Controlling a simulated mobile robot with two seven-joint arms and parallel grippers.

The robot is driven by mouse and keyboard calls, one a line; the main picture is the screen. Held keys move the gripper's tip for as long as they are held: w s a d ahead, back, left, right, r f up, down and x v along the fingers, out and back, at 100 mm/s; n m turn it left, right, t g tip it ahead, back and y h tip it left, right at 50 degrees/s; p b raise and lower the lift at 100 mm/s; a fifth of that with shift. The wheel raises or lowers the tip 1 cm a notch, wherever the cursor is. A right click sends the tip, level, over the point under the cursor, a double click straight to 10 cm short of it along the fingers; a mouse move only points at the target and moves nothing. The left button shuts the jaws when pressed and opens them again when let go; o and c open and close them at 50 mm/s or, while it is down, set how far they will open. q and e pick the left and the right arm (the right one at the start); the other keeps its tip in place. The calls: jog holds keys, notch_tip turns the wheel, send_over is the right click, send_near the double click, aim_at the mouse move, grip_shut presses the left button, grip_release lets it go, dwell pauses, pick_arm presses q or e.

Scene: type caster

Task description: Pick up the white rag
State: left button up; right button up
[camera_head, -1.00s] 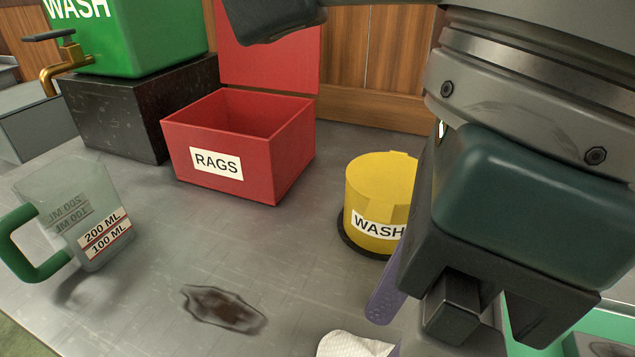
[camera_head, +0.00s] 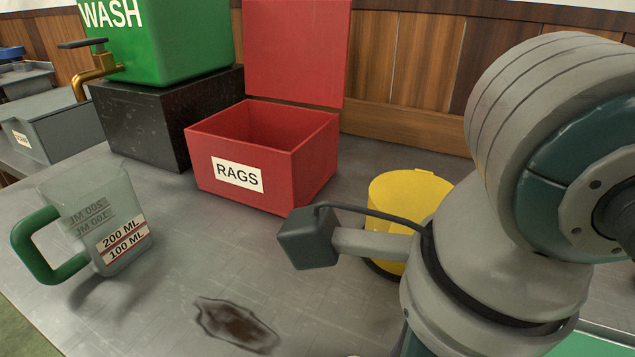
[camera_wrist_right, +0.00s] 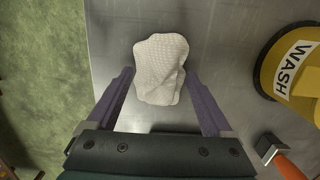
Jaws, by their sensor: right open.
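The white rag (camera_wrist_right: 161,70) lies crumpled on the grey table in the right wrist view, near the table's edge. My right gripper (camera_wrist_right: 160,76) is open, with one purple finger on each side of the rag's lower part. I cannot tell from this angle how high the fingers are above the table. In the head view my right arm covers the right side, and its fingers are out of sight. The rag is almost wholly hidden there. My left gripper is not in view.
A red RAGS box (camera_head: 262,170) stands open at the back. A yellow WASH can (camera_head: 395,198) stands behind my right arm. A measuring jug (camera_head: 105,225) with a green handle is at left. A green WASH tank (camera_head: 160,40) sits on a black block. A dark stain (camera_head: 237,325) marks the table.

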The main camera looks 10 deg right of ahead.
jog(key=shift+c, duration=0.2)
grip_shut()
dwell(0.5)
